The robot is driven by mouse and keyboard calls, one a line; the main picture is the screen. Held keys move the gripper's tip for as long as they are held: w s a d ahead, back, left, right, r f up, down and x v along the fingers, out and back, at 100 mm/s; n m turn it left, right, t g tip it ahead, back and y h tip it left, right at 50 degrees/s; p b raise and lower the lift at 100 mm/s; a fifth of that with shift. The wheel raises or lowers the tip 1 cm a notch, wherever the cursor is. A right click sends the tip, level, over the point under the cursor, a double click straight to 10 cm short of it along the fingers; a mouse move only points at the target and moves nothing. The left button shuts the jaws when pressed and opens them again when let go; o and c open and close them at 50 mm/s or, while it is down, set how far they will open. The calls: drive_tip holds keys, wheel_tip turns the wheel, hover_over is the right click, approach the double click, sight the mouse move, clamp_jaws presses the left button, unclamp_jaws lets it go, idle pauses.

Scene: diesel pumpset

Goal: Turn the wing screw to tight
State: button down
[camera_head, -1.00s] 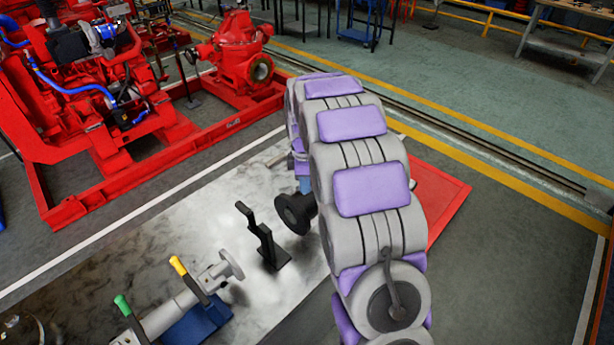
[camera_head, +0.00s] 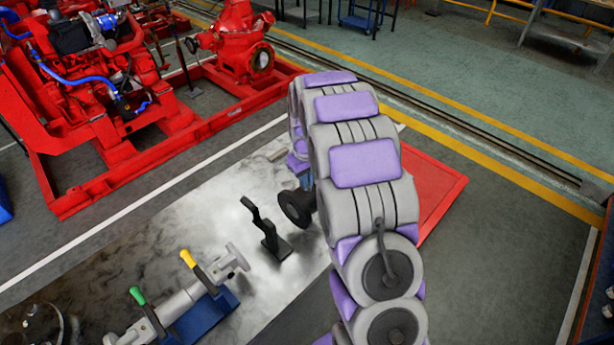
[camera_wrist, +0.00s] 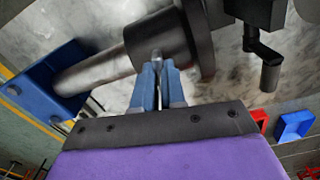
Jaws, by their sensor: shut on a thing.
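In the wrist view my gripper (camera_wrist: 158,88) has its blue jaws close together at a small grey metal piece, which I take as the wing screw (camera_wrist: 156,54). The jaws are shut on it, and they hide most of its shape, so its angle cannot be read. It sits against a dark cylindrical collar (camera_wrist: 158,36) around a grey pipe (camera_wrist: 95,72). In the head view my own arm hides the gripper and the screw. A black flange (camera_head: 296,206) shows just left of the arm.
A black crank handle (camera_wrist: 268,68) stands close right of the jaws. A blue support (camera_wrist: 45,88) is at the left. In the head view a black bracket (camera_head: 265,230) and a valve with yellow and green levers (camera_head: 180,305) share the grey table (camera_head: 185,225).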

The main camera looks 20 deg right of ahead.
drive_tip(key=m+p, duration=0.1)
drive_tip(key=m, duration=0.2)
drive_tip(key=shift+r+m, duration=0.1)
drive_tip(key=shift+m, duration=0.3)
drive_tip(key=m+p, duration=0.1)
drive_tip(key=m, duration=0.2)
drive_tip(key=shift+w, duration=0.1)
drive_tip(key=m+p, duration=0.1)
drive_tip(key=m, duration=0.4)
drive_tip(key=shift+m+p, duration=0.55)
drive_tip(key=shift+m, duration=1.15)
drive_tip(key=c, duration=1.2)
unclamp_jaws()
